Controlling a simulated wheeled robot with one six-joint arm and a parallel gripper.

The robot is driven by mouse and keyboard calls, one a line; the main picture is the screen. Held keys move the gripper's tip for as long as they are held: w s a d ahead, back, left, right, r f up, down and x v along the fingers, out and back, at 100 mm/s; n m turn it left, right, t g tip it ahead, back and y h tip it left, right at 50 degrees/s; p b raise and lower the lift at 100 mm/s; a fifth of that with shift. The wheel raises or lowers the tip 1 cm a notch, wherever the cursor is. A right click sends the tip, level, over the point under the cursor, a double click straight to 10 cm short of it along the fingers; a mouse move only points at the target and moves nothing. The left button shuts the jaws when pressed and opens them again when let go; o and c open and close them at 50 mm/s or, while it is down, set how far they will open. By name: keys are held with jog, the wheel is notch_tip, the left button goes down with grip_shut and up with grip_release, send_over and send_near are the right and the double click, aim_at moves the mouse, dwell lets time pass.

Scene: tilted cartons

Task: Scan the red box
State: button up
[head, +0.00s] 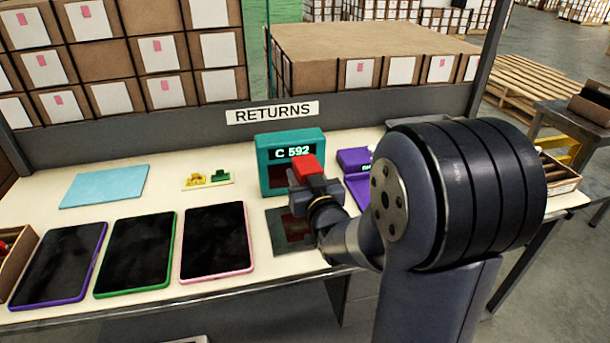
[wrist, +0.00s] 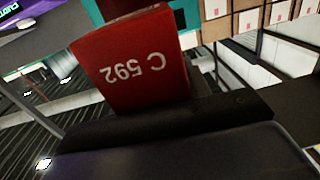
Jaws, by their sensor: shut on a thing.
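The red box (head: 308,168) is held up by my gripper (head: 318,192), in front of the teal scanner (head: 265,148). The scanner's display reads "C 592". In the wrist view the red box (wrist: 135,62) shows a face with "C 592" upside down, and part of the teal scanner (wrist: 186,14) is behind it. My gripper is shut on the box; its fingertips are mostly hidden in both views. A dark pad (head: 282,240) with a reddish patch lies on the table below the gripper, partly covered by my arm.
Three tablets with purple (head: 58,265), green (head: 135,255) and pink (head: 217,243) edges lie on the table (head: 185,160). A purple device (head: 354,160) stands right of the scanner. A blue sheet (head: 105,186) and a small card with yellow and green pieces (head: 208,181) lie further back.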

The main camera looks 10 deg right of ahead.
aim_at(305, 159)
jog(key=shift+r+p, duration=1.45)
jog(key=shift+r, duration=1.65)
